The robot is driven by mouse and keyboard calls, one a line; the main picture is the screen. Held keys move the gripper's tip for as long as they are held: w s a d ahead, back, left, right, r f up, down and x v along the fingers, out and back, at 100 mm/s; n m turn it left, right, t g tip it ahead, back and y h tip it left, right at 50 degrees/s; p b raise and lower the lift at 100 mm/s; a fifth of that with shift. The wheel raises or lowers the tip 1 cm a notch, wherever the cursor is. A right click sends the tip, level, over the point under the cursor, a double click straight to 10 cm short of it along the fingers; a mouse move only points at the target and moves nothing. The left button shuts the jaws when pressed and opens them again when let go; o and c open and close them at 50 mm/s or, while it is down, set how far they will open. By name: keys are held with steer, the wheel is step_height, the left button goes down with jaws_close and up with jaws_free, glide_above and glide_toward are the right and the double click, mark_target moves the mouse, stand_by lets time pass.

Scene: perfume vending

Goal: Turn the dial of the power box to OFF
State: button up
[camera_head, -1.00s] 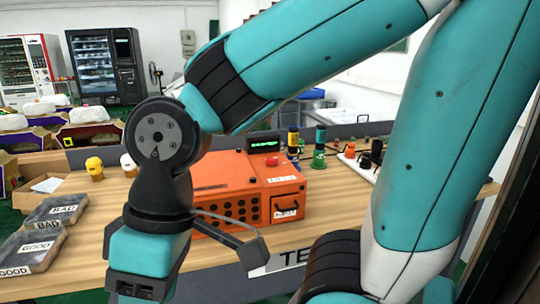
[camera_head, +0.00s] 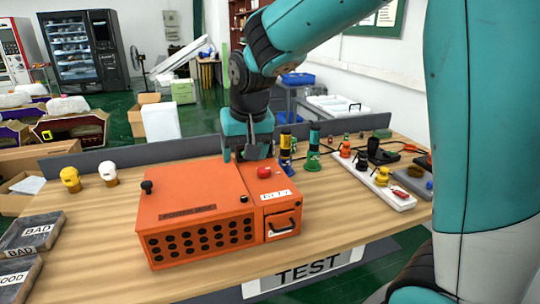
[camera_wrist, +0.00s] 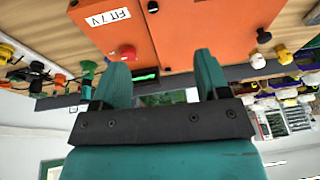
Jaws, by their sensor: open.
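The orange power box (camera_head: 190,205) sits on the wooden table, with "POWER BOX" lettering on its sloped top. A black knob (camera_head: 146,187) stands at its left side; it also shows in the wrist view (camera_wrist: 263,36). Its pointing and any ON or OFF marks are too small to read. A red button (camera_head: 264,172) is on the smaller right-hand section. My gripper (camera_wrist: 163,58) is open and empty, its two fingers apart over the box's rear edge near the green display (camera_wrist: 146,75). In the head view my gripper (camera_head: 250,155) is at the box's back right, away from the knob.
Yellow and white capped bottles (camera_head: 71,179) stand left of the box. Dark trays (camera_head: 32,233) marked BAD and GOOD lie at the front left. Blue-yellow and green bottles (camera_head: 313,148) and a white strip with colored caps (camera_head: 385,185) are on the right. A grey partition (camera_head: 110,156) lines the back.

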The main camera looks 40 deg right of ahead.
mark_target(264, 169)
steer(key=w+d+r+m+h+p, duration=0.1)
steer(key=w+d+r+m+h, duration=0.2)
steer(key=w+d, duration=0.5)
steer(key=shift+m, duration=0.7)
steer(key=p+x, duration=0.1)
steer(key=x, duration=0.5)
steer(key=p+x, duration=0.1)
steer(key=x, duration=0.5)
steer(key=s+p+x, duration=0.1)
steer(key=p+x, duration=0.1)
steer(key=x, duration=0.4)
steer(key=shift+f, duration=0.45)
steer(key=shift+c, duration=0.3)
steer(key=c, duration=0.9)
